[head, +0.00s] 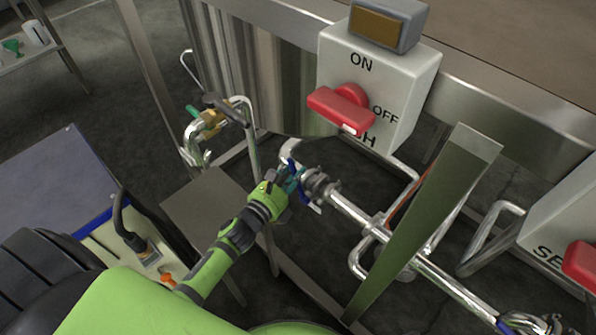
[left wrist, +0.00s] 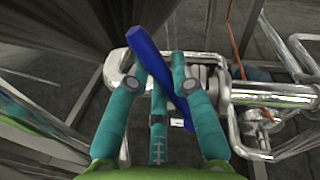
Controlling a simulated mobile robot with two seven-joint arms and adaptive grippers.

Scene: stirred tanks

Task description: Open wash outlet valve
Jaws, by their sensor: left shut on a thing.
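The wash outlet valve (head: 318,184) is a shiny metal fitting on a pipe below a white switch box in the head view. Its blue lever handle (head: 313,207) shows partly behind my fingers. In the left wrist view the blue handle (left wrist: 145,50) runs slantwise from upper left to lower right between my teal fingers. My left gripper (head: 287,180) is shut on the handle, and its fingers (left wrist: 155,68) lie on both sides of it. The metal valve body (left wrist: 207,80) is just right of the fingers. My right gripper is not in view.
The white box (head: 395,85) has a red knob (head: 342,108) with ON and OFF marks; its lower label is partly hidden. A steel leg (head: 425,225) slants right of the valve. Another box (head: 560,225) is at right.

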